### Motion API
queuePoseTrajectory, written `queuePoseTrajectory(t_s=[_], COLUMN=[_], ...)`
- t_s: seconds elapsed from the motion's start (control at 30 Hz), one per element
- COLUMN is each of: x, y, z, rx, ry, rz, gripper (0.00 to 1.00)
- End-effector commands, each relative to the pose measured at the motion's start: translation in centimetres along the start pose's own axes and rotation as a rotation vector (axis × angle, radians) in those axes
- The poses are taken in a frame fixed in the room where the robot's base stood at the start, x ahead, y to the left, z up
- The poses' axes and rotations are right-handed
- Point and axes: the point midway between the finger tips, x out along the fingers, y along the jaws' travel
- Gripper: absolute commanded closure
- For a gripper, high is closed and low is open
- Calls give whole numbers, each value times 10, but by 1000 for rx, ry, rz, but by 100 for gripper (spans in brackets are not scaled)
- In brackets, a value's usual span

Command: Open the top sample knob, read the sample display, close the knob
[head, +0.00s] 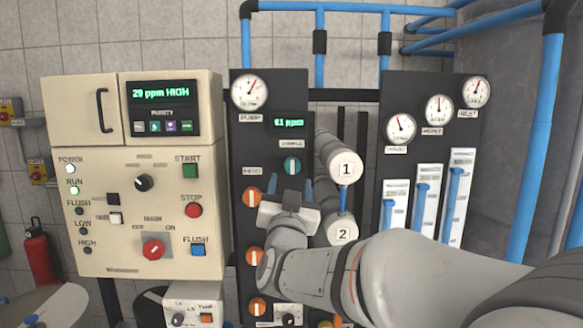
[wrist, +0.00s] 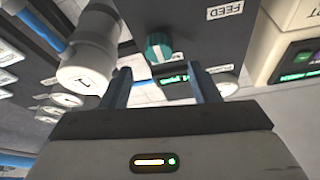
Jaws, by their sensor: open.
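The teal sample knob (head: 292,165) is on the dark panel below the SAMPLE label, and its pale mark looks roughly upright. The small sample display (head: 289,123) above it is lit green and seems to read 61 ppm. My gripper (head: 292,186) is open and empty, with its two fingers apart just below the knob in the head view. In the wrist view the sample knob (wrist: 158,48) lies beyond and between the fingertips (wrist: 157,70), apart from them. The sample display (wrist: 175,78) shows there partly, between the fingers.
Orange knobs (head: 251,196) run down the panel's left side. White cylinders marked 1 (head: 345,167) and 2 (head: 342,230) jut out close to the right of my gripper. A cream control cabinet (head: 130,180) stands at left. Flow meters (head: 427,200) are at right.

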Motion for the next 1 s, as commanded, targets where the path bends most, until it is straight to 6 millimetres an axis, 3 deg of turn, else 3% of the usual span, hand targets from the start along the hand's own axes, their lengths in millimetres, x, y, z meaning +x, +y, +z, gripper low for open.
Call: queuePoseTrajectory(t_s=[0.2, 0.4, 0.73, 1.0], x=[39, 60, 64, 64], y=[1, 1, 2, 2], z=[-2, -1, 0, 0], rx=[-2, -1, -1, -1], ry=[-1, -3, -2, -2], rz=[1, 1, 0, 1], gripper=[44, 44, 44, 66])
